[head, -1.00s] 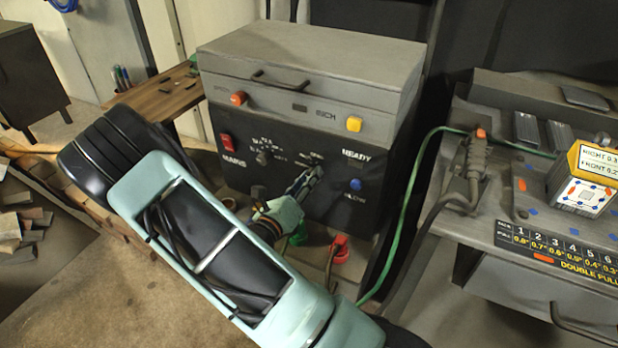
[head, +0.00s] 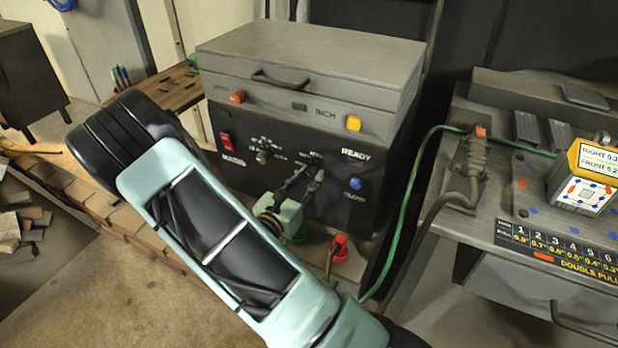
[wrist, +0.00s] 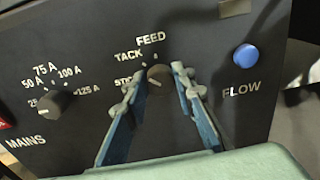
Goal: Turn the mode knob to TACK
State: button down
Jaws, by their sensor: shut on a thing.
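The mode knob (wrist: 158,76) is a dark round knob on the black control panel (head: 232,175). In the wrist view the labels FEED, TACK and a partly covered one beginning ST lie around it. FEED is above, TACK is upper left, and the third is at left behind a finger. My gripper (wrist: 157,78) has its two fingers on either side of the knob and is shut on it. The knob's pointer direction is hard to make out. In the head view my gripper (head: 306,177) reaches the panel below READY and covers the knob.
The amperage knob (wrist: 55,102) is left of the mode knob, and the blue FLOW button (wrist: 246,56) is right. A red MAINS switch (head: 226,142) is at the panel's left. A red connector (head: 339,246) and a green cable (head: 408,190) lie below and right.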

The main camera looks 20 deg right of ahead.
dwell(0.3)
jog(key=c, duration=1.6)
grip_release()
jog(key=v, duration=1.2)
jog(key=shift+s, duration=0.1)
